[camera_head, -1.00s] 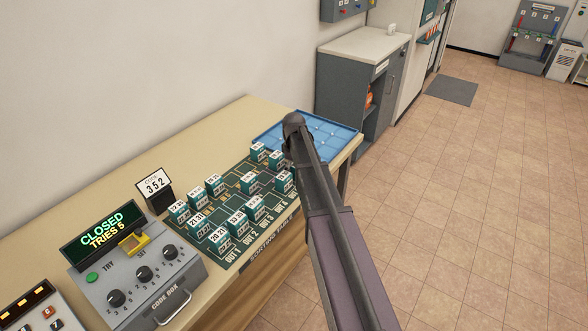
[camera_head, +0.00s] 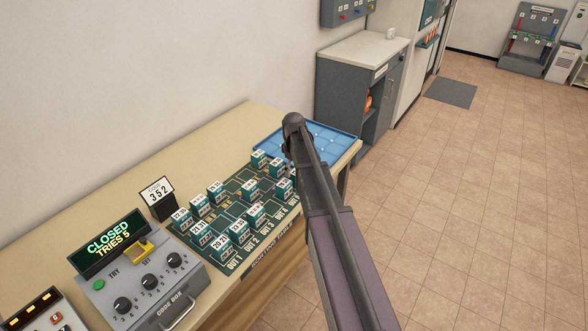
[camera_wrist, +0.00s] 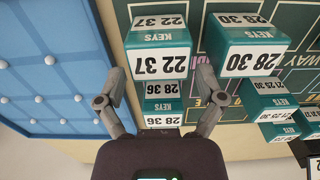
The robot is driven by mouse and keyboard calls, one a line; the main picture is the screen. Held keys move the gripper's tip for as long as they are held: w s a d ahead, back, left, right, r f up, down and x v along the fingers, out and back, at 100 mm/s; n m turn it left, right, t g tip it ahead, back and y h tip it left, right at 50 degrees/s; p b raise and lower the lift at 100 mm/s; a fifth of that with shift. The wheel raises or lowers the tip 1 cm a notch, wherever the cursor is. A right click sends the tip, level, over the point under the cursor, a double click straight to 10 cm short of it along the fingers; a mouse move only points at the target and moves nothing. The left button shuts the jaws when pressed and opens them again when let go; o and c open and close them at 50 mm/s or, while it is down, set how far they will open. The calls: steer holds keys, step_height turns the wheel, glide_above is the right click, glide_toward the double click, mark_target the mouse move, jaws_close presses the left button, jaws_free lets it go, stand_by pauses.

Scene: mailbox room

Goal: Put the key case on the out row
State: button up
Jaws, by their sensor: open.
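Several teal key cases with white number labels stand on the green sorting board (camera_head: 222,215). Its front edge carries the OUT labels (camera_head: 236,262). In the wrist view, a case marked 22 37 (camera_wrist: 160,64) lies between the spread fingers of my gripper (camera_wrist: 160,72); contact cannot be told. A case marked 28 36 (camera_wrist: 163,107) shows beyond it, also between the fingers. A case marked 28 30 (camera_wrist: 246,52) is just right of the right finger. My gripper is open. In the head view my arm hides the gripper and part of the board's far end.
A blue tray (camera_head: 329,143) lies at the table's far end and on the left in the wrist view. A grey cabinet (camera_head: 345,85) stands beyond the table. Floor on the right is clear.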

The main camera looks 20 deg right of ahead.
mark_target(294, 170)
steer(key=shift+r+p, duration=4.1)
steer(key=shift+r, duration=0.3)
steer(key=shift+s, duration=0.1)
steer(key=s+a+m, duration=0.3)
steer(key=s+a, duration=0.2)
steer(key=s, duration=0.7)
steer(key=s+a+m, duration=0.4)
steer(key=s+a, duration=0.2)
steer(key=s, duration=0.6)
steer(key=shift+s, duration=0.3)
